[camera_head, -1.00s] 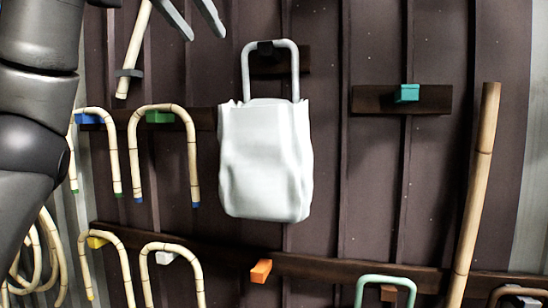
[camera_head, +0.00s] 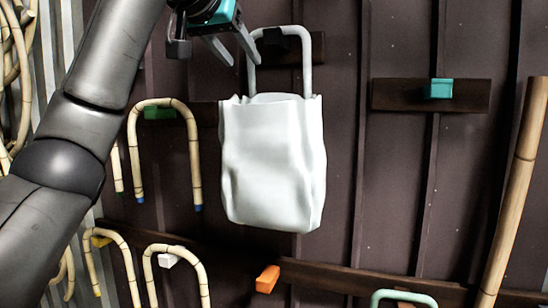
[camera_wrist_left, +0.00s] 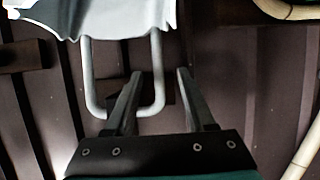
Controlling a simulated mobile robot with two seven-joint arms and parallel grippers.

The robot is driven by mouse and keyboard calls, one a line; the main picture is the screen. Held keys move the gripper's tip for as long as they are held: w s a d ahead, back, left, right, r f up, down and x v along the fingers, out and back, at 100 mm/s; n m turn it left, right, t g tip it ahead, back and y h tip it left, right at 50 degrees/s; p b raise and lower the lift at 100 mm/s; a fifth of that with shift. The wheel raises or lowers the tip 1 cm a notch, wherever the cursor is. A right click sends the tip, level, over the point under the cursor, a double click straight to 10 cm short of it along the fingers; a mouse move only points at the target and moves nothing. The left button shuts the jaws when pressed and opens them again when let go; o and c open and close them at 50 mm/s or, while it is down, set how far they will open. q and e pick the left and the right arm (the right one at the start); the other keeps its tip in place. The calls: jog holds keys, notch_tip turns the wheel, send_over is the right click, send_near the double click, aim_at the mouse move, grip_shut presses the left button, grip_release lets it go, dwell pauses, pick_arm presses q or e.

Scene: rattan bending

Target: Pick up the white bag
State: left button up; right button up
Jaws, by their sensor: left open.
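The white bag (camera_head: 273,165) hangs upright on the dark wall by its pale grey loop handle (camera_head: 306,62). The handle's top passes over a dark hook on a small dark board. My right gripper is out of view.
Bent rattan canes (camera_head: 193,150) hang left of the bag, with more (camera_head: 205,285) below. An orange peg (camera_head: 268,279) sits under the bag. A teal peg (camera_head: 439,88) is on a board to the right. A straight rattan pole (camera_head: 515,200) leans at the far right.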

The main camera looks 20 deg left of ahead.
aim_at(249, 68)
pick_arm(q)
jog(key=shift+w+f, duration=0.1)
jog(key=shift+w, duration=0.1)
jog(key=p+x, duration=0.2)
jog(key=x, duration=0.2)
jog(key=shift+w+d, duration=0.1)
jog(key=shift+w, duration=0.1)
jog(key=shift+w+f, duration=0.25)
jog(key=shift+w, duration=0.05)
jog(key=shift+s, duration=0.1)
jog(key=shift+c, duration=0.2)
jog(key=shift+c, duration=0.8)
grip_shut()
jog(key=shift+r, duration=0.1)
